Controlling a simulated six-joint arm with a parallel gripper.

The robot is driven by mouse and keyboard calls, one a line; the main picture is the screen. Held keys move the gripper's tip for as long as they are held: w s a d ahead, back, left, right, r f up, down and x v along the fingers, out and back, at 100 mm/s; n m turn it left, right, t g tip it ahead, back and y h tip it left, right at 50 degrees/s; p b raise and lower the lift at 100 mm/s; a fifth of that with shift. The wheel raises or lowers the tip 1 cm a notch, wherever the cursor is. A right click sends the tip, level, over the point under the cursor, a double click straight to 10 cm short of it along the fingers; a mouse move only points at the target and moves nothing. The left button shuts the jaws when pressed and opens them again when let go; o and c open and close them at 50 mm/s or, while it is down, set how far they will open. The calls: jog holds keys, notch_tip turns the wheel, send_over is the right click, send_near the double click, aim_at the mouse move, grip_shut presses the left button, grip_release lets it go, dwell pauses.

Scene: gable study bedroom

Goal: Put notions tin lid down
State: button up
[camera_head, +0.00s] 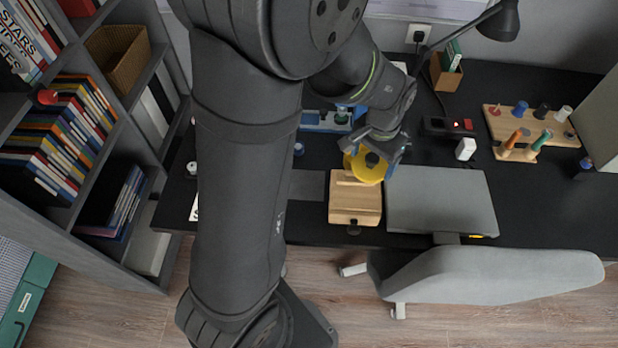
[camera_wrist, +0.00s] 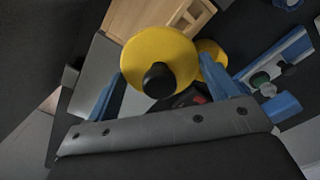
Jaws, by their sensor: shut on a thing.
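My gripper (camera_head: 372,157) is shut on a round yellow lid (camera_head: 367,170) with a black knob, which I take for the notions tin lid. In the wrist view the lid (camera_wrist: 150,50) sits between the blue fingers (camera_wrist: 162,72), its knob towards the camera. A second yellow round piece (camera_wrist: 213,50) shows just beyond the lid, mostly hidden; it may be the tin, but I cannot tell. The lid is over the desk, by the back right corner of a light wooden box (camera_head: 355,205). Whether it touches anything below is not clear.
A grey flat slab (camera_head: 440,200) lies right of the wooden box. A blue tray (camera_head: 328,118) with small items is behind, to the left. A wooden rack (camera_head: 530,133) with upright handles stands at right. A grey chair (camera_head: 480,285) is at the desk's front. Black desk (camera_head: 420,155) shows between them.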

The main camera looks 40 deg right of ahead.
jog(key=w+a+f, duration=0.1)
jog(key=a, duration=0.2)
jog(key=w+a, duration=0.1)
jog(key=a, duration=0.1)
jog(key=w+a+f, duration=0.1)
jog(key=a, duration=0.2)
jog(key=shift+a+f, duration=0.3)
jog(key=w+f, duration=0.2)
jog(key=w, duration=0.1)
jog(key=w+a+f, duration=0.1)
jog(key=w+f, duration=0.1)
jog(key=w, duration=0.2)
jog(key=w+f, duration=0.2)
jog(key=w, duration=0.1)
jog(key=shift+w+a+f, duration=0.2)
jog(key=shift+w+f, duration=0.15)
jog(key=shift+w, duration=0.05)
jog(key=shift+f, duration=2)
jog(key=shift+f, duration=0.15)
jog(key=o, duration=0.9)
notch_tip(320, 180, up, 12)
jog(key=shift+r, duration=0.2)
